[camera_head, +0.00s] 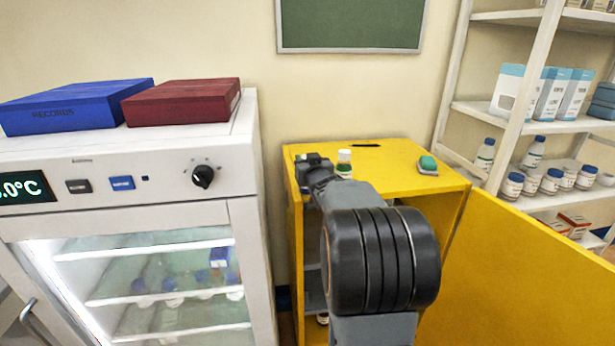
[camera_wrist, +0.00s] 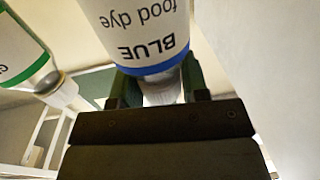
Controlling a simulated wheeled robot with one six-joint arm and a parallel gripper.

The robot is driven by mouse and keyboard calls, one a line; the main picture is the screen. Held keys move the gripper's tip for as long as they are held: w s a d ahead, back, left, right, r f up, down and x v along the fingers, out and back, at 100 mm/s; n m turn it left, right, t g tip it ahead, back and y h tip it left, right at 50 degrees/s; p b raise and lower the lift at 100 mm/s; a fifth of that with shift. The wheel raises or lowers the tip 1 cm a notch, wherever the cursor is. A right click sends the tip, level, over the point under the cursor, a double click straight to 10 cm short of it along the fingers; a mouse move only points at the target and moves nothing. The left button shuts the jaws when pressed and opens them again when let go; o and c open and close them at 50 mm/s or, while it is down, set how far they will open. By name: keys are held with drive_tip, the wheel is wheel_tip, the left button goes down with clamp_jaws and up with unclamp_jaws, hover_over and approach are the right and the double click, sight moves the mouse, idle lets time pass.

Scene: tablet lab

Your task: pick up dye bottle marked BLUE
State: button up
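The dye bottle marked BLUE (camera_wrist: 145,35) fills the upper middle of the wrist view, its white label upside down with a blue band. Its pale neck or cap lies between the two dark fingers of my gripper (camera_wrist: 160,88). The fingers appear to touch it on both sides, with no clear gap. In the head view my gripper (camera_head: 312,162) is over the left part of the yellow cabinet top, and my arm hides most of the bottle there. Whether the bottle touches the cabinet top cannot be told.
A green-banded bottle (camera_wrist: 22,45) stands close beside it; in the head view it has a green label (camera_head: 344,162). The yellow cabinet (camera_head: 385,160) also bears a green-and-white object (camera_head: 428,165) and a dark pen (camera_head: 366,145). A white fridge (camera_head: 240,155) stands left, shelves right.

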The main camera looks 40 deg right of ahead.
drive_tip(key=c, duration=0.6)
drive_tip(key=shift+r, duration=0.1)
